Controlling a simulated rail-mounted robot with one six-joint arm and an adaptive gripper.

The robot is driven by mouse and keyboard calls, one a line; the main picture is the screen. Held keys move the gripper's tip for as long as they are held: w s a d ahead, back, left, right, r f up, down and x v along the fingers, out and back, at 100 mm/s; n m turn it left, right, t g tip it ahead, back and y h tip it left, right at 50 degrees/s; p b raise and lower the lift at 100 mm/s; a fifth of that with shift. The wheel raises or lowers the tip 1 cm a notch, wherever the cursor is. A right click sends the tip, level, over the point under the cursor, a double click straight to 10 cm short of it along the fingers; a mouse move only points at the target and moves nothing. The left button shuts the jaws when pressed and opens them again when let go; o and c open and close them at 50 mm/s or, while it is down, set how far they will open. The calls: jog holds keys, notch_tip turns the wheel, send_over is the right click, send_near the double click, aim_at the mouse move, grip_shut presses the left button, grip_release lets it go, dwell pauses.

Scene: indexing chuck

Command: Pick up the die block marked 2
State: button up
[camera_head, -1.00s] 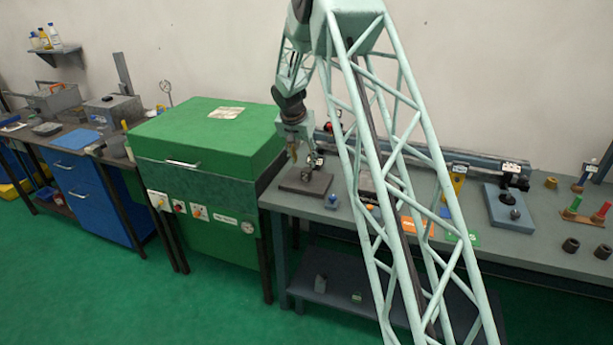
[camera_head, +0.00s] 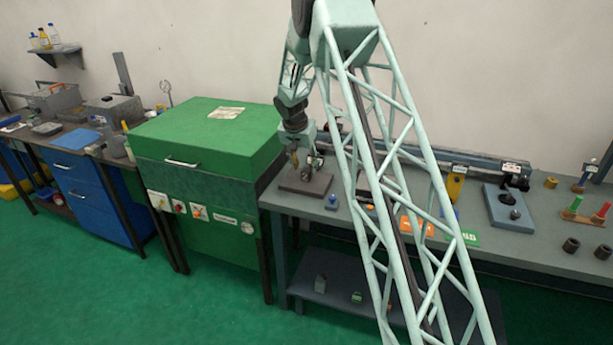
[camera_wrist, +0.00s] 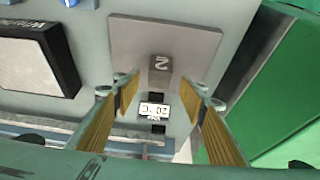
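In the wrist view the grey die block (camera_wrist: 160,66) marked 2 stands on a flat brown-grey plate (camera_wrist: 135,38). My gripper (camera_wrist: 158,84) is open, with its two yellow-padded fingers apart to the left and right of the line to the block. In the head view my gripper (camera_head: 295,160) hangs over the plate (camera_head: 303,185) near the bench's left end. The die block cannot be made out clearly there.
A green cabinet (camera_head: 205,145) stands directly left of the bench. A small blue item (camera_head: 331,201) sits right of the plate. A dark-framed box (camera_wrist: 35,65) is left in the wrist view. A rail (camera_head: 425,158) runs along the back. My lattice arm covers the bench's middle.

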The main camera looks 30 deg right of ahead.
aim_at(306, 170)
jog(key=shift+x, duration=2.25)
jog(key=c, duration=1.3)
jog(key=shift+s+r, duration=0.1)
jog(key=shift+r, duration=1.7)
jog(key=s+a+r+b, duration=0.1)
jog(key=s+a+b, duration=0.1)
jog(key=s, duration=1.3)
jog(key=shift+s+r, duration=0.2)
jog(key=shift+s, duration=0.15)
jog(key=shift+a, duration=0.15)
